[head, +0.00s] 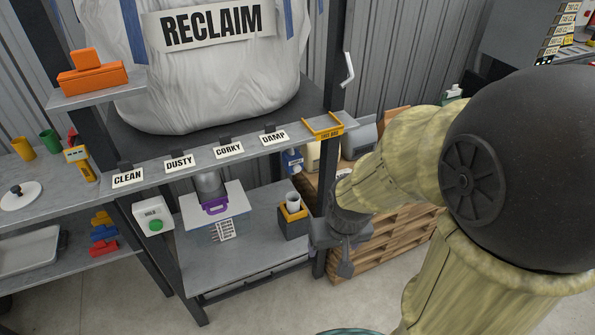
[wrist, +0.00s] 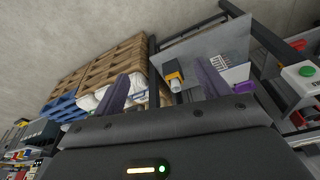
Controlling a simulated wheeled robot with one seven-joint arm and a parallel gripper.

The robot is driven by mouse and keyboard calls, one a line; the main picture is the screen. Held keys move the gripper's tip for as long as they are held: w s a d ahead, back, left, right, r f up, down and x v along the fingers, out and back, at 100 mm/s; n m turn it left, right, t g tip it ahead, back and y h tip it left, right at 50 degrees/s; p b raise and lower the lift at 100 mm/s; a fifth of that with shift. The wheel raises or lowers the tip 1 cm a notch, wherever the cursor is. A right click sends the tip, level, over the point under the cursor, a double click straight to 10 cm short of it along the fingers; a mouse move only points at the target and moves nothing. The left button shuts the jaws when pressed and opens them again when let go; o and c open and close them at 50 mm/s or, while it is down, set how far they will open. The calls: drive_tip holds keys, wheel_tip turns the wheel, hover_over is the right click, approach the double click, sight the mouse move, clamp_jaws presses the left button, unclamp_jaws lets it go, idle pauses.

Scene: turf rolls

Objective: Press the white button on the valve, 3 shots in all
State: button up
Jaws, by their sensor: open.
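Below the RECLAIM bag, a grey spout with a purple part (head: 215,205) sits over a clear labelled bin (head: 222,229); this may be the valve, but I cannot make out a white button on it. A purple piece also shows at the right in the wrist view (wrist: 240,73). A white box with a green button (head: 153,215) hangs on the left post; it also shows in the wrist view (wrist: 300,75). My gripper (head: 345,265) is right of the rack, apart from these things. In the wrist view its two fingers (wrist: 163,90) are spread with nothing held.
A dark block with an orange top and white cup (head: 292,212) stands on the lower shelf (head: 255,265), near my gripper. A rack post (head: 320,240) is beside my gripper. Wooden pallets (head: 385,250) stand behind it. Tags reading CLEAN, DUSTY, CORKY and DAMP line the upper ledge.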

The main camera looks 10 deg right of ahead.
drive_tip(key=shift+c, duration=0.4)
clamp_jaws()
idle(1.4)
